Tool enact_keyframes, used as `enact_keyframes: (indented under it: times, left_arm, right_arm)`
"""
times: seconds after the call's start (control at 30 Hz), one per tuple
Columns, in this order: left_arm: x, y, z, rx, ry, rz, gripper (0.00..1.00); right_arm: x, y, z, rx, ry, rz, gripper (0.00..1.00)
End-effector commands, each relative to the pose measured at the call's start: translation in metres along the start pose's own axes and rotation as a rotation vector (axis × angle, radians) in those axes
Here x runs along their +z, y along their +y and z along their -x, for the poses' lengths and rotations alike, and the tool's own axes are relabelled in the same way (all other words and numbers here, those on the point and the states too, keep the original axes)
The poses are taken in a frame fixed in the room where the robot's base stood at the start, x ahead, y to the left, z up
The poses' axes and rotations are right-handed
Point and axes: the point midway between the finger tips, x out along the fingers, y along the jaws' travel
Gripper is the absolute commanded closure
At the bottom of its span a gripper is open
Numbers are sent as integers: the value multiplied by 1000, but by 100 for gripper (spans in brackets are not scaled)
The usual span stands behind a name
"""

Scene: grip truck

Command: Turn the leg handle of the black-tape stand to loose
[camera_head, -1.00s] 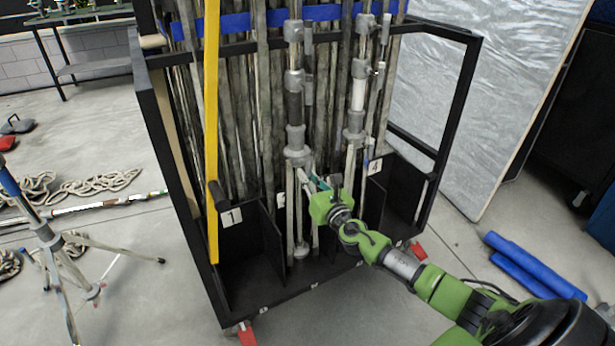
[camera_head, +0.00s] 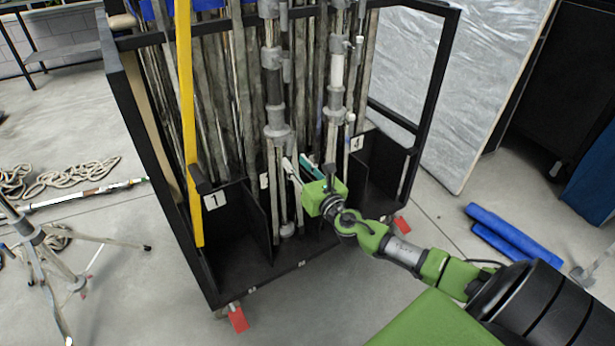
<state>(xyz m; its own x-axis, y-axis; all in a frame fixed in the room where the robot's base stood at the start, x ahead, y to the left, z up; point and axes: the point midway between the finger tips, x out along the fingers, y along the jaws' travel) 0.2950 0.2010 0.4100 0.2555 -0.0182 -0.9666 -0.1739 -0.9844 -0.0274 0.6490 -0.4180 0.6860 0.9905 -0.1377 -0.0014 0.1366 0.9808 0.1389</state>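The black-tape stand (camera_head: 273,88) stands upright in the black cart, a grey pole with a dark band around it. Its lower collar (camera_head: 277,122) and folded legs reach down into the cart. My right gripper (camera_head: 300,165) is at the legs just below this collar, with a pale finger and a teal finger spread apart. The leg handle is too small to make out beside the gripper, and I cannot tell whether a finger touches it. The white-tape stand (camera_head: 336,72) stands just to the right. My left gripper is not in view.
The black cart (camera_head: 122,110) holds many poles and has numbered compartments. A yellow bar (camera_head: 187,120) stands at its left front. A tripod (camera_head: 45,255) and rope (camera_head: 70,178) are at left. Blue rolls (camera_head: 510,238) lie at right, near a wrapped panel (camera_head: 465,90).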

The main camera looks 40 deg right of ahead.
Motion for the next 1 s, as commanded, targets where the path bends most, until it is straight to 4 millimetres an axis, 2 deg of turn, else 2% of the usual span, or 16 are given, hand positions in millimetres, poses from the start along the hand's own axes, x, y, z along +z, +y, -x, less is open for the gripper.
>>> enact_keyframes:
  times: [0.03,0.2,0.4,0.57,1.0]
  left_arm:
    - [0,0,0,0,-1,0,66]
    - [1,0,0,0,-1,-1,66]
    - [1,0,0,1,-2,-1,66]
    - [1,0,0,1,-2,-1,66]
    - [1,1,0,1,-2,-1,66]
  right_arm:
    - [-2,0,12,1,4,1,72]
    - [-2,0,43,0,3,1,72]
    - [-1,0,65,0,2,0,72]
    - [0,0,70,0,0,0,72]
    - [0,0,71,0,0,0,72]
